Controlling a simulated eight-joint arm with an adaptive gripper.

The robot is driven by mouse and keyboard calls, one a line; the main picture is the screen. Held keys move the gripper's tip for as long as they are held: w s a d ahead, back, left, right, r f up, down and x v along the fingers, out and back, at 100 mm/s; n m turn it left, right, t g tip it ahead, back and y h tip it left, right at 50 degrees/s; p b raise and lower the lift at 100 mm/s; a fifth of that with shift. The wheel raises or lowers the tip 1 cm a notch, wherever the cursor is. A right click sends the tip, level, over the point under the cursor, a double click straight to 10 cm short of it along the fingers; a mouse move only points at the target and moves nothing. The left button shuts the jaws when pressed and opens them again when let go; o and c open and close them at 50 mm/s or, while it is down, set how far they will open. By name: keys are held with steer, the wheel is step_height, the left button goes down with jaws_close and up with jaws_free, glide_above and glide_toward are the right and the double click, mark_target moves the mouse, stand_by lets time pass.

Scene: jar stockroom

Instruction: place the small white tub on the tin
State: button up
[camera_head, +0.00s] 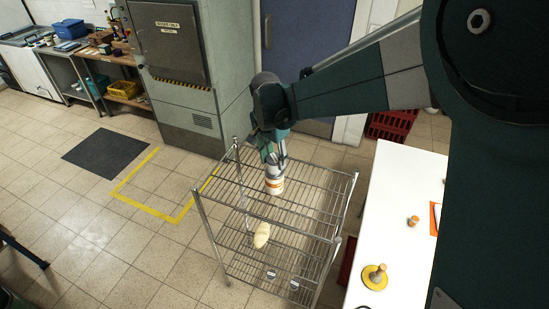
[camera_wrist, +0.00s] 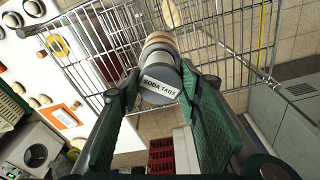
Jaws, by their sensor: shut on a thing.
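My gripper (camera_head: 272,156) is shut on a white tub (camera_head: 274,186) with an orange band, held upright at the wire rack's upper shelf. In the wrist view, my gripper (camera_wrist: 160,76) has a finger on each side of the tub, whose grey-white lid (camera_wrist: 160,84) reads "SODA TABS". White and orange-brown bands (camera_wrist: 160,42) show beyond the lid. I cannot tell whether they are all the tub's or partly a tin beneath it. I also cannot tell whether its base touches the shelf. No separate tin can be made out clearly.
The wire rack (camera_head: 322,236) has corner posts. A cream oval thing (camera_head: 261,235) and two small dark-topped things lie lower in it. A white table (camera_head: 393,230) stands to the right, with a yellow disc (camera_head: 375,277) and an orange card. The upper shelf looks mostly clear.

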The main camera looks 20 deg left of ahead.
mark_target(272, 160)
steer(key=shift+f, duration=0.1)
steer(key=o, duration=1)
steer(key=r, duration=0.4)
steer(key=s+r+b, duration=0.1)
steer(key=r, duration=0.7)
steer(key=shift+s+a+r, duration=0.1)
steer(key=shift+s+a, duration=0.05)
steer(key=shift+a, duration=0.1)
stand_by(0.4)
